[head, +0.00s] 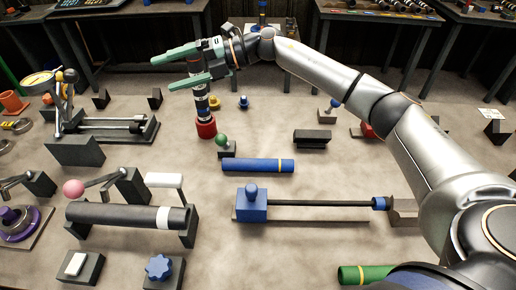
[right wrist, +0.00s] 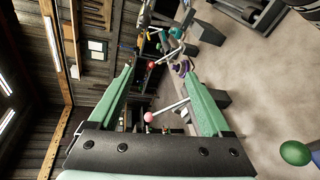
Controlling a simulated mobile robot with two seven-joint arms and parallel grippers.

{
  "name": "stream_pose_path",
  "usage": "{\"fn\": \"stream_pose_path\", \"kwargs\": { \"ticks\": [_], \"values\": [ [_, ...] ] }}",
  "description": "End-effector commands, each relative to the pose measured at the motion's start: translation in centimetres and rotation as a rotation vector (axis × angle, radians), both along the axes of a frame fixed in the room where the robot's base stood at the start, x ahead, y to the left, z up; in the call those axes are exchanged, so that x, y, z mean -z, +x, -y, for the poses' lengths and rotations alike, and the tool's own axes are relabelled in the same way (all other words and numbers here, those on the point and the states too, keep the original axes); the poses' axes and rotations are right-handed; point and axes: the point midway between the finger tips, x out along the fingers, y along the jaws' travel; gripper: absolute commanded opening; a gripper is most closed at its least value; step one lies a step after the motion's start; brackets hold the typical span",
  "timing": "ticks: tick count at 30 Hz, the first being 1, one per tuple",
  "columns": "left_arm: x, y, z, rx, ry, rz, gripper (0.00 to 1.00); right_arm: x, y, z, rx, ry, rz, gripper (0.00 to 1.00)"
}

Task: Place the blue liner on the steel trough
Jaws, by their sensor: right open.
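A blue cylinder with a yellow band, which looks like the blue liner (head: 250,165), lies on its side on the table near the middle of the head view. Which object is the steel trough I cannot tell for sure; a dark grooved block (head: 312,139) sits behind and to the right of the cylinder. My right gripper (head: 163,73) is open and empty, fingers pointing left, well beyond the blue cylinder. It also shows open in the right wrist view (right wrist: 160,76). My left gripper is not in view.
A dark banded post on a red base (head: 206,129) stands by my right gripper and is partly hidden by it. A green ball (head: 221,140) on a block is near the cylinder. A blue block with a rod (head: 252,206) lies in front. Open tabletop remains right of the cylinder.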

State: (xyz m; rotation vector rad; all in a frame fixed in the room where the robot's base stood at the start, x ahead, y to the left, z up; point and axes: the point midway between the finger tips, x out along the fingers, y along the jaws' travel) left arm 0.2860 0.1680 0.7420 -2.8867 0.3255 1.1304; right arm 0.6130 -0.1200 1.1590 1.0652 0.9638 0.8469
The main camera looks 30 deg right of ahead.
Motion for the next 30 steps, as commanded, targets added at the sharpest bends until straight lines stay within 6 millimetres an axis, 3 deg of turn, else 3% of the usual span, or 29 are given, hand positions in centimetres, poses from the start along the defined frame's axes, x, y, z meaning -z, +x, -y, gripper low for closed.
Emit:
{"fn": "stream_pose_path", "kwargs": {
  "ticks": [4,7,12,16,20,30],
  "values": [
    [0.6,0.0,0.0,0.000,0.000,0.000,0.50,6.7,-2.8,1.9,-0.303,-0.465,0.207,0.83],
    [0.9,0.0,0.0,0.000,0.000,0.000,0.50,10.4,-4.5,5.4,-0.533,-0.742,0.283,0.83],
    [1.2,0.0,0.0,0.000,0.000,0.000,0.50,13.2,-6.8,12.1,-0.876,-1.059,0.294,0.83],
    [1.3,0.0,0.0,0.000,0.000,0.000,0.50,13.4,-7.8,15.2,-1.028,-1.167,0.262,0.83],
    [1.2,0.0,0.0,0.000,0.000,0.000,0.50,13.9,-8.3,16.3,-1.083,-1.197,0.245,0.83],
    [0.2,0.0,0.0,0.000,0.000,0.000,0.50,19.4,-9.4,15.7,-1.083,-1.195,0.243,0.83]
  ]
}}
